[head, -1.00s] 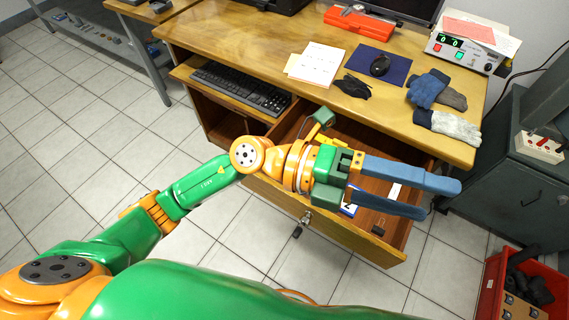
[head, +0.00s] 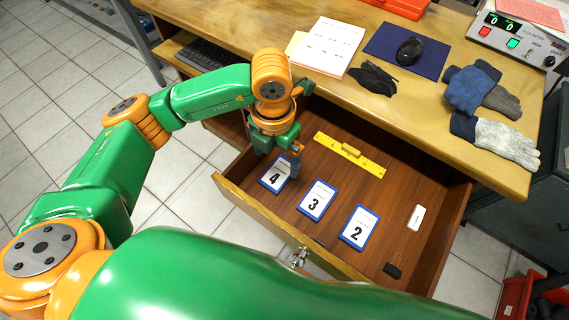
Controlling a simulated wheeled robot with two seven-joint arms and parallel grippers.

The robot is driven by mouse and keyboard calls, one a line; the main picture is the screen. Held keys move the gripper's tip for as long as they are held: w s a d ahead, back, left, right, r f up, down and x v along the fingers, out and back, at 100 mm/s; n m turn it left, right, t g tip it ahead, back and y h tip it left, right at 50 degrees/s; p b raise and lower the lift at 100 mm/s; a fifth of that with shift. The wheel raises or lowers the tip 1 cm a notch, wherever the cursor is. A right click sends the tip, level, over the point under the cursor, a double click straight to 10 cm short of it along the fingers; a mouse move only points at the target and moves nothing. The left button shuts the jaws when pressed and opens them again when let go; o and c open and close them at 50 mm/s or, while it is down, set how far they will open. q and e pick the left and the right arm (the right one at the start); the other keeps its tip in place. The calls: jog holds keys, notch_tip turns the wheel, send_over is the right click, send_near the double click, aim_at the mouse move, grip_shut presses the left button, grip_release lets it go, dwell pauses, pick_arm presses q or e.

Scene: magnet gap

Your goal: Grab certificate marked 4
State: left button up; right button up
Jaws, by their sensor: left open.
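The certificate marked 4 (head: 273,178) is a white card with a blue border, lying flat at the left end of the open wooden drawer (head: 360,263). Cards marked 3 (head: 316,200) and 2 (head: 358,228) lie to its right in a slanting row. My left gripper (head: 280,168) is open and points down over the upper part of card 4. Its fingers hide part of the card's top edge. I cannot tell whether the fingertips touch the card. My right gripper is not in view.
A yellow ruler-like strip (head: 349,155) lies behind the cards. A white block (head: 416,218) and a small black clip (head: 392,270) lie at the drawer's right. The desk top (head: 420,120) overhangs the drawer's back, holding gloves (head: 495,143) and a mouse (head: 409,51).

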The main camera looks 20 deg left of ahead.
aim_at(278, 175)
pick_arm(q)
jog(key=f, duration=0.8)
jog(key=shift+w+a+b, duration=0.1)
jog(key=shift+w+b, duration=0.15)
jog(key=shift+b, duration=0.05)
jog(key=c, duration=1.3)
jog(key=shift+r, duration=0.15)
